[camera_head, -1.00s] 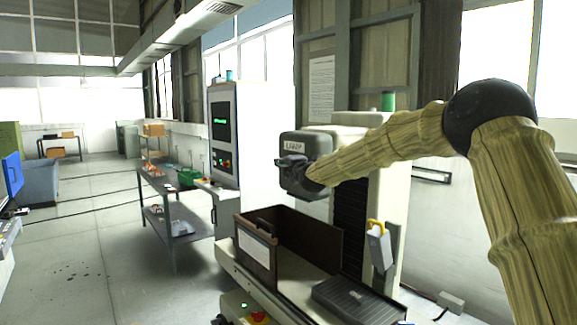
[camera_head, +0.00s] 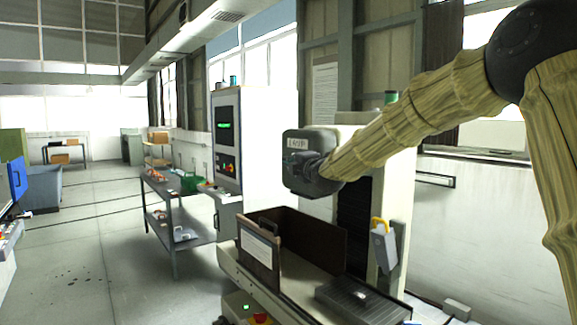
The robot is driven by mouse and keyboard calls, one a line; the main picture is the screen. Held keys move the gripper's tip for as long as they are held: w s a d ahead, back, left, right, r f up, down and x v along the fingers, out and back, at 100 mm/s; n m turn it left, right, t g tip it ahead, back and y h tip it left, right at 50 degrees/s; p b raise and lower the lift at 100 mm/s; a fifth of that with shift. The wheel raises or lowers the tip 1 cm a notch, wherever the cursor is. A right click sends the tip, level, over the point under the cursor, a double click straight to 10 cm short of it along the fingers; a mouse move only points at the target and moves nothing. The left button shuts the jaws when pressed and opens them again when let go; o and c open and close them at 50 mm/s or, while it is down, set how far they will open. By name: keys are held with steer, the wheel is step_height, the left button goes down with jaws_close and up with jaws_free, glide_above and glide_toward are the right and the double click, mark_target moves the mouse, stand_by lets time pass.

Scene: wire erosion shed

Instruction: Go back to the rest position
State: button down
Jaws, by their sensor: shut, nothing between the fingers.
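My gripper (camera_head: 298,163) is at the end of my arm, which comes in from the right edge in a yellowish wrinkled sleeve. The gripper is small and dark and looks shut and empty. It shows in front of the grey, labelled head (camera_head: 297,142) of the machine and hides part of it. I cannot tell how much room lies between them.
Below stands an open brown-walled machine tank (camera_head: 315,236) with a dark flat block (camera_head: 358,299) beside it. A yellow-handled device (camera_head: 383,248) hangs at the right. A control cabinet (camera_head: 227,150) and a grey workbench (camera_head: 180,193) stand left.

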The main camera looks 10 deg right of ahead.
steer(key=shift+s, duration=0.45)
steer(key=shift+r, duration=0.1)
